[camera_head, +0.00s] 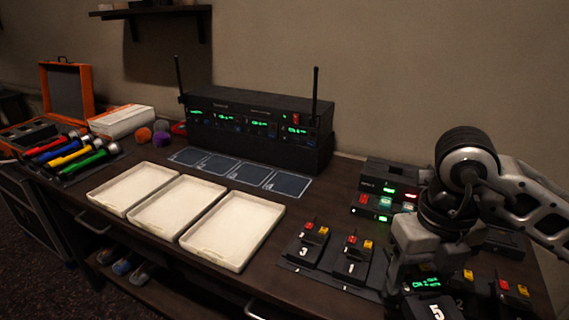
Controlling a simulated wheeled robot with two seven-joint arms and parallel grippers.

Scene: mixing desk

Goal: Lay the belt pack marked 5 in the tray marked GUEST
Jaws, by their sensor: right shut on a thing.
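The belt pack marked 5 (436,310) is at the bottom of the view, right of centre, with a green lit display and its lower part cut off. My right gripper (412,283) is shut on it from above. Three empty white trays (131,190), (178,206), (232,231) lie side by side on the desk, left of my right gripper. No marking is readable on them, so I cannot tell which is GUEST. My left gripper is out of view.
Belt packs marked 3 (304,246) and 1 (351,263) stand between the trays and my right gripper. Others (514,295) are at right. A black receiver rack (255,125) with two antennas stands behind a dark mat (240,172).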

